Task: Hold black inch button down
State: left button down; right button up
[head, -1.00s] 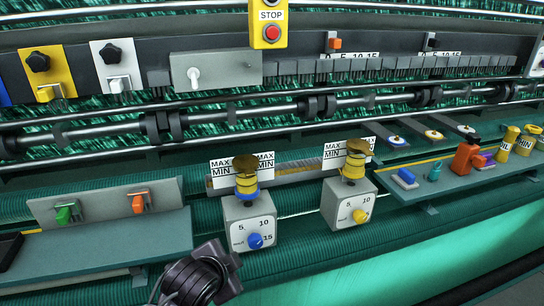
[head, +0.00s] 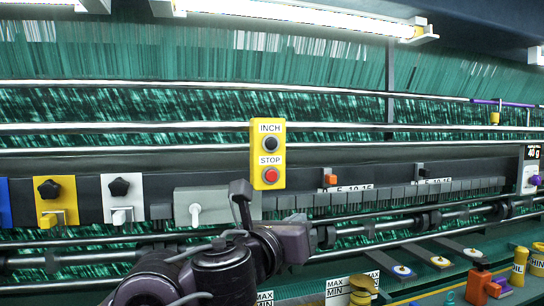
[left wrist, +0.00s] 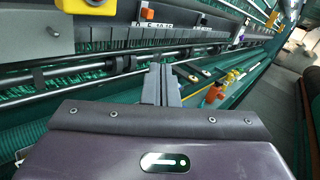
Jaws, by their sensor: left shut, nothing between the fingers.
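The black inch button (head: 270,144) is the upper one on a yellow control box (head: 254,160), under the label INCH. The red stop button (head: 271,176) sits below it, under the label STOP. In the head view my left gripper (head: 240,192) is below and left of the box, apart from the inch button. In the left wrist view its fingers (left wrist: 160,84) are together and empty, pointing along the machine. The inch button is not seen in the left wrist view. My right gripper is in neither view.
Black star knobs (head: 48,189) on yellow and white plates and a grey switch box (head: 217,206) are left of the control box. Roller bars run below. Orange and yellow items (head: 483,288) stand at lower right. The space before the control box is clear.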

aim_at(272, 147)
pick_arm(q)
notch_tip(272, 147, up, 13)
jog(key=s+a+m+t, duration=0.1)
jog(key=m, duration=0.8)
jog(key=shift+s+a+f, duration=0.15)
jog(key=shift+s+f, duration=0.05)
jog(key=shift+w, duration=0.1)
jog(key=shift+w+a, duration=0.45)
jog(key=shift+w, duration=0.9)
jog(key=shift+w+a, duration=0.45)
jog(key=shift+w, duration=0.95)
jog(key=shift+w+a, duration=0.45)
jog(key=shift+w, duration=0.9)
jog(key=shift+w+a, duration=0.1)
jog(key=shift+w, duration=0.3)
